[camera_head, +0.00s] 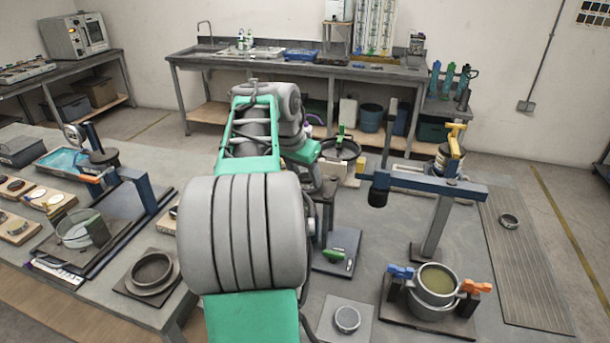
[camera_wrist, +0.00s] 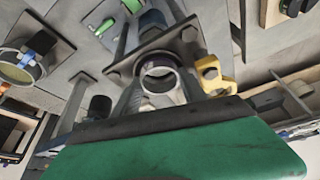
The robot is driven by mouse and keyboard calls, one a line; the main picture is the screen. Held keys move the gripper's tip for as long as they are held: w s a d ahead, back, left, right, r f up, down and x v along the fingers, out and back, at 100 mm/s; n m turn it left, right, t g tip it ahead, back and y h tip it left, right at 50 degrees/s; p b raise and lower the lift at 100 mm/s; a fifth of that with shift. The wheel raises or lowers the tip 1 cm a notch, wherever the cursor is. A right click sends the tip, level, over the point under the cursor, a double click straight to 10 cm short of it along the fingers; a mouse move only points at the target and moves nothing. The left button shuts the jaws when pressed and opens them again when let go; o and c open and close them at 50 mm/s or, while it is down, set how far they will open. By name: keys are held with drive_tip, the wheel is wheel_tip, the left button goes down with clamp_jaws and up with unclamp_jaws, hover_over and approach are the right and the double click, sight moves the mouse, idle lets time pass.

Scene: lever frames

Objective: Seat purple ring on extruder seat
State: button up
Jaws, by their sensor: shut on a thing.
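In the wrist view, my gripper (camera_wrist: 160,88) is shut, with a grey finger on either side of a ring-shaped part with a dark, purplish tint, the purple ring (camera_wrist: 147,84). The ring is close to a dark square plate with an opening, which looks like the extruder seat (camera_wrist: 178,40). I cannot tell whether ring and seat touch or are level. A yellow clamp lever (camera_wrist: 212,75) is just right of the ring. In the head view my own arm hides the gripper tip and the ring; the yellow lever (camera_head: 360,166) shows beside it.
A plate with a green lever (camera_head: 337,254) stands below the arm. A blue beam on a post (camera_head: 430,185) is to the right. A pot with blue and orange clamps (camera_head: 436,285) is at the front right. A small loose ring (camera_head: 509,221) lies on the ribbed mat.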

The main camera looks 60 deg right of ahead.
drive_tip(key=shift+s+a+f+b, duration=0.1)
drive_tip(key=shift+a+f+b, duration=0.15)
drive_tip(key=shift+f, duration=0.55)
drive_tip(key=o, duration=1.5)
drive_tip(key=shift+f, duration=0.1)
drive_tip(key=shift+r, duration=0.4)
drive_tip(key=p+v, duration=0.1)
drive_tip(key=v, duration=0.7)
drive_tip(key=shift+d+r, duration=0.25)
drive_tip(key=shift+r, duration=0.15)
drive_tip(key=shift+w, duration=0.25)
